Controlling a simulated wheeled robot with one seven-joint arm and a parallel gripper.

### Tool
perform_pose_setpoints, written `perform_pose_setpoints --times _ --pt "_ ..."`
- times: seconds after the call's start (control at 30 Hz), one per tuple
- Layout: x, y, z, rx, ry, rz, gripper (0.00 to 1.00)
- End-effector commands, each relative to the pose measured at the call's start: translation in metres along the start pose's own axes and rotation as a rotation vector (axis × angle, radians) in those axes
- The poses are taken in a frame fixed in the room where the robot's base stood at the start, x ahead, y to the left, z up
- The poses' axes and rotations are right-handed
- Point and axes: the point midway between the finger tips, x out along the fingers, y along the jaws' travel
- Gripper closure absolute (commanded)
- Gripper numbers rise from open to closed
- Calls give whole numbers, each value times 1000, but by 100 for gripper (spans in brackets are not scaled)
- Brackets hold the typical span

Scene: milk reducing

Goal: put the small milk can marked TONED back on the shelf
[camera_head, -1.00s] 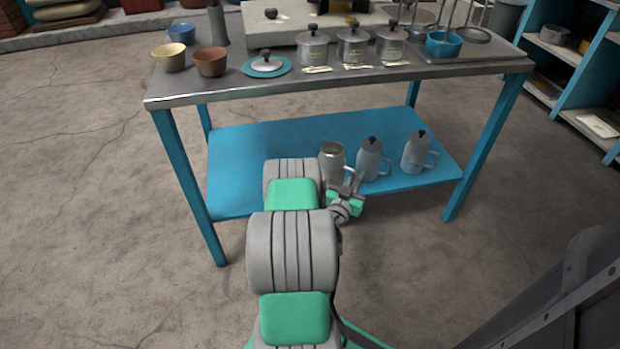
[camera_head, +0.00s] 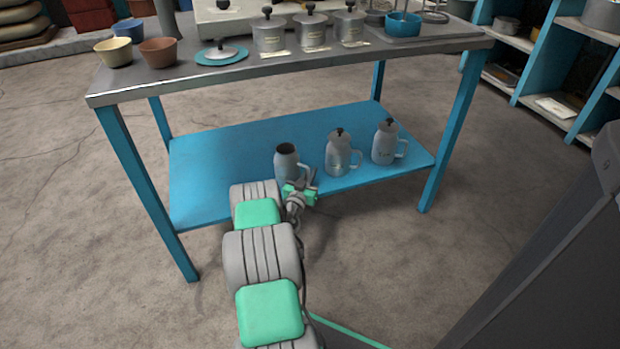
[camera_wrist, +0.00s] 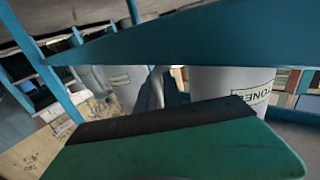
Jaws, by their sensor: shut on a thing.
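The grey milk can (camera_head: 287,163) at the left of the row has an open, lidless mouth. In the wrist view a grey can (camera_wrist: 225,85) close by carries a partly visible label that reads like TONED. My gripper (camera_head: 300,191) is at this can's right, handle side and is shut on it, apparently by the handle. The can looks upright over the blue lower shelf (camera_head: 230,150). Its base is hidden by my arm, so I cannot tell whether it touches the shelf.
Two lidded cans, one in the middle (camera_head: 341,158) and one at the right (camera_head: 385,144), stand on the lower shelf. The shelf's left part is bare. The tabletop (camera_head: 150,86) above holds bowls and several lidded pots. A blue table leg (camera_head: 150,195) stands at left front.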

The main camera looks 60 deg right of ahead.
Motion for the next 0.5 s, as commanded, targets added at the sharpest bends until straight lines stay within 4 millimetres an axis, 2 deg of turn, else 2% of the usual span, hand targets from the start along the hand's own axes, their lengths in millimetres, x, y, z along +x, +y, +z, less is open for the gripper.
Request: perform_pose_setpoints --times 0.1,0.27,0.3,0.5 --pt "1 -1 -4 2 3 0 100" --pt "0 0 0 2 3 0 100" --pt "0 0 1 1 0 0 88" --pt "0 0 0 0 0 0 71"
